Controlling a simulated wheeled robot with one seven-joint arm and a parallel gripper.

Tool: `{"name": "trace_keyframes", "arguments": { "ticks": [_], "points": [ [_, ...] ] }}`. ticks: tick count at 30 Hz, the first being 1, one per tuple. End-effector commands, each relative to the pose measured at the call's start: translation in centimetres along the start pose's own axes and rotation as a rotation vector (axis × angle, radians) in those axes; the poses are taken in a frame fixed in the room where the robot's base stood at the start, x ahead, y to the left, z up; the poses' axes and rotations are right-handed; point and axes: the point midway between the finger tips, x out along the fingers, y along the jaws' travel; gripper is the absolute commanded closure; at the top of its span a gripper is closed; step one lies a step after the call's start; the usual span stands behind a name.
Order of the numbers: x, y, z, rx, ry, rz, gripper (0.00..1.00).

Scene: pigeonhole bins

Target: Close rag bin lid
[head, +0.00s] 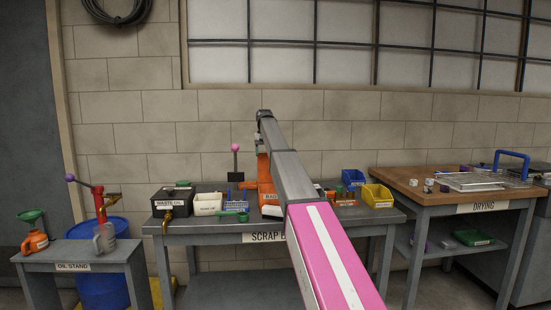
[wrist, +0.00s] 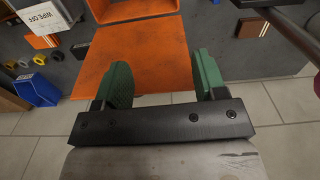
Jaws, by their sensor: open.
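The orange rag bin (head: 271,198) stands on the scrap bench, partly behind my arm in the head view. Its orange lid (head: 263,168) is open, standing up from the bin. In the wrist view the lid (wrist: 135,62) is a flat orange panel, with the bin's rim (wrist: 138,33) at the top. My gripper (wrist: 163,68) is open and empty, its green-padded fingers spread over the panel's near part. I cannot tell whether they touch it.
On the scrap bench (head: 220,226) stand a black waste oil box (head: 175,200), a white bin (head: 208,204), a blue crate (head: 238,209) and a yellow bin (head: 377,196). An upright lever with a pink knob (head: 235,148) stands left of the lid. The drying table (head: 430,187) is at the right.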

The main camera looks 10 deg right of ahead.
Motion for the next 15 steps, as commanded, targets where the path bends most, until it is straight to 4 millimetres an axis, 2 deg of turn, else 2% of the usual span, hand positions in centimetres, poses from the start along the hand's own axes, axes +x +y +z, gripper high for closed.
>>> {"name": "trace_keyframes", "arguments": {
  "ticks": [1, 3, 6, 10, 15],
  "points": [
    [-2.3, 1.0, -2.6, 0.008, -0.001, 0.0, 0.35],
    [-4.2, 2.0, -4.0, 0.015, -0.006, 0.0, 0.35],
    [-6.0, 3.1, -5.3, 0.023, -0.009, 0.001, 0.35],
    [-6.8, 3.6, -5.7, 0.026, -0.012, 0.001, 0.35],
    [-5.8, 3.6, -5.5, 0.026, -0.013, 0.001, 0.35]
  ]
}}
